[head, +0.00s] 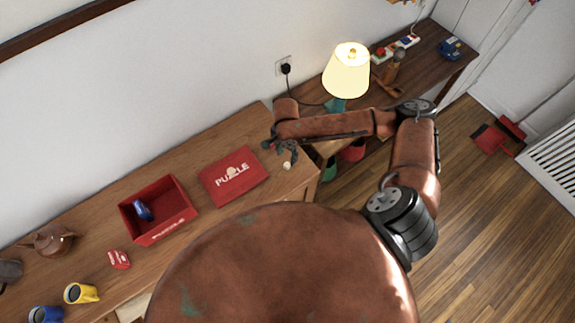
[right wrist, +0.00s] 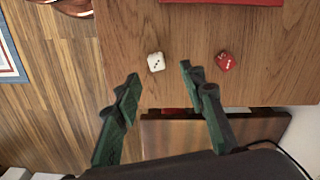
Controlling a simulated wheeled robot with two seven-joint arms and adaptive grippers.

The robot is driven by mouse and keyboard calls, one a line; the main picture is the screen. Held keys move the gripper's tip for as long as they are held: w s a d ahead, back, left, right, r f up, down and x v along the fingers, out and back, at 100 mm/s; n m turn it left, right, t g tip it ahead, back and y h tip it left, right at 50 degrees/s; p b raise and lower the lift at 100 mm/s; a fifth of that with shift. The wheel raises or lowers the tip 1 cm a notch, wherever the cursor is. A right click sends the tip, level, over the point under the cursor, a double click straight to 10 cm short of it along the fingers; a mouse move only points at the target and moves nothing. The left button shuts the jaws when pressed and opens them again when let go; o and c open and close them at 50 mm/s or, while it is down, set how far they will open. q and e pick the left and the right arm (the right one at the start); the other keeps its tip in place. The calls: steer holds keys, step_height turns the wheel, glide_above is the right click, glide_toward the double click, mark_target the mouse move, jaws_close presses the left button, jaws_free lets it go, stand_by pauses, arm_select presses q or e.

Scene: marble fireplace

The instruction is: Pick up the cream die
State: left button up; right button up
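The cream die (right wrist: 155,62) lies on the wooden tabletop (right wrist: 185,30), near its edge. In the right wrist view it is just beyond my right gripper's (right wrist: 159,75) fingertips, in line with the gap between them. The green fingers are spread and nothing is between them. In the head view the cream die (head: 287,166) shows as a small pale spot just below my right gripper (head: 280,151). A red die (right wrist: 224,62) lies to the right of the cream one in the wrist view, outside the fingers. My left gripper is in neither view.
A red puzzle lid (head: 233,188) lies left of the die, and an open red box (head: 158,234) holds a blue object. A lit lamp (head: 346,78) stands beyond my right arm. Mugs (head: 81,293) and a teapot (head: 50,241) are at the far left.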

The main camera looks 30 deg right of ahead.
mark_target(287, 165)
steer(key=f, duration=0.6)
steer(key=shift+s, duration=0.25)
steer(key=shift+c, duration=0.2)
steer(key=c, duration=0.8)
steer(key=shift+r, duration=0.1)
steer(key=shift+c, duration=0.2)
steer(key=shift+r, duration=0.2)
step_height(287, 165, up, 2)
steer(key=shift+r, duration=0.25)
steer(key=s+a+r, duration=0.9)
steer(key=s+r, duration=0.1)
steer(key=shift+s+p, duration=0.35)
steer(key=shift+p, duration=0.05)
